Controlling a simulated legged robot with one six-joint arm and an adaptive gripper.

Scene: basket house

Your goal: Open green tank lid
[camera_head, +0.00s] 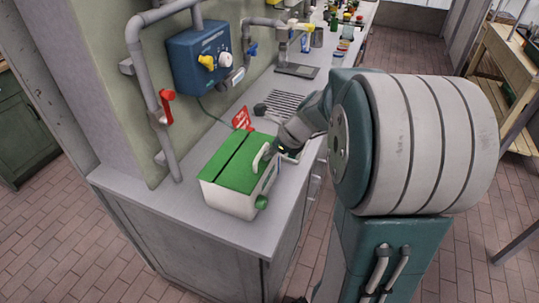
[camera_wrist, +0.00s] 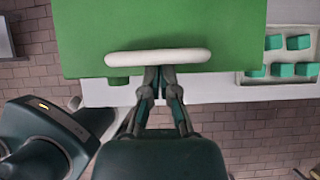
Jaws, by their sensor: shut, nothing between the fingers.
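The tank is a white box (camera_head: 229,200) with a green lid (camera_head: 232,158) that lies flat and closed on top. A white bar handle (camera_head: 264,157) is on the lid's edge facing my arm. In the wrist view the green lid (camera_wrist: 160,25) fills the upper middle, and the white handle (camera_wrist: 158,57) runs across its near edge. My gripper (camera_wrist: 160,77) is shut and empty, its fingertips at the middle of the handle, passing out of sight at its lower side. I cannot tell whether they touch it. In the head view my arm partly hides the gripper.
The tank stands on a grey counter (camera_head: 200,225) near its corner. A tray (camera_wrist: 285,28) with several green cubes is right of the lid in the wrist view. A red-handled pipe (camera_head: 166,106) and a blue wall box (camera_head: 198,58) are behind. The counter's front left is clear.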

